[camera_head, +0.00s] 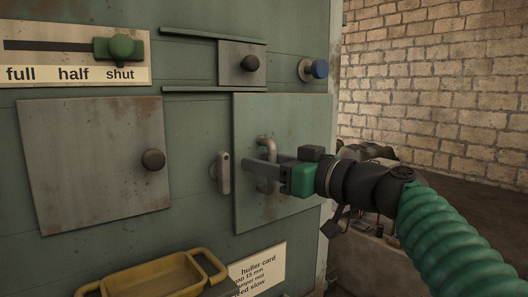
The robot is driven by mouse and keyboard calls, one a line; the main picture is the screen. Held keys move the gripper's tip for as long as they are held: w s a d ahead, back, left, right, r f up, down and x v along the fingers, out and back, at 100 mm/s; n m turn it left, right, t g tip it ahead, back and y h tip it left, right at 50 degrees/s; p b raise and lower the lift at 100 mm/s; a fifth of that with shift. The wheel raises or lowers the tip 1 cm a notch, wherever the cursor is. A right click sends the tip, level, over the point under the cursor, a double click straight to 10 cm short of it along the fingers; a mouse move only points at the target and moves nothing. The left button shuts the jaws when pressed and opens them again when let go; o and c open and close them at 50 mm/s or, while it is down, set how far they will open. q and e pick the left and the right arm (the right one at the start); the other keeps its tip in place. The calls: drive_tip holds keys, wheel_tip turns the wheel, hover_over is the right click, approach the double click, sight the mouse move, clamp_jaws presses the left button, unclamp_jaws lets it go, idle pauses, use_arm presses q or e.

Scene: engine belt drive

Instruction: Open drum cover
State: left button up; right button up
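A square green metal cover (300,120) with a bent vertical bar handle (265,144) sits on the right part of the green machine front and lies flat against it. I cannot tell for sure that this is the drum cover. A grey latch lever (223,173) hangs upright at its left edge. My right gripper (262,170) comes from the right, with its grey fingers at the handle and one finger crossing in front of it. Whether they are closed on the bar is unclear. My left gripper is not in view.
Left is another square panel (85,150) with a dark knob (153,160). A yellow tray (150,280) and a card (258,272) are below.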

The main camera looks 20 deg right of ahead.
drive_tip(key=shift+w+d+f, duration=0.1)
drive_tip(key=shift+w+d, duration=0.05)
drive_tip(key=shift+d, duration=0.25)
drive_tip(key=shift+w+d+f, duration=0.1)
drive_tip(key=shift+d, duration=0.3)
drive_tip(key=shift+w+d, duration=0.1)
drive_tip(key=shift+d, duration=0.25)
drive_tip(key=shift+c, duration=0.6)
drive_tip(key=shift+d+f, duration=0.1)
drive_tip(key=shift+d, duration=0.15)
drive_tip(key=shift+c, duration=1.2)
drive_tip(key=shift+a, duration=0.1)
drive_tip(key=shift+c, duration=1.1)
drive_tip(key=shift+s+a+r, duration=0.2)
drive_tip(key=shift+s+a, duration=0.05)
drive_tip(key=shift+a, duration=0.1)
clamp_jaws()
drive_tip(key=shift+a, duration=0.4)
drive_tip(key=shift+d, duration=0.4)
drive_tip(key=shift+a, duration=0.2)
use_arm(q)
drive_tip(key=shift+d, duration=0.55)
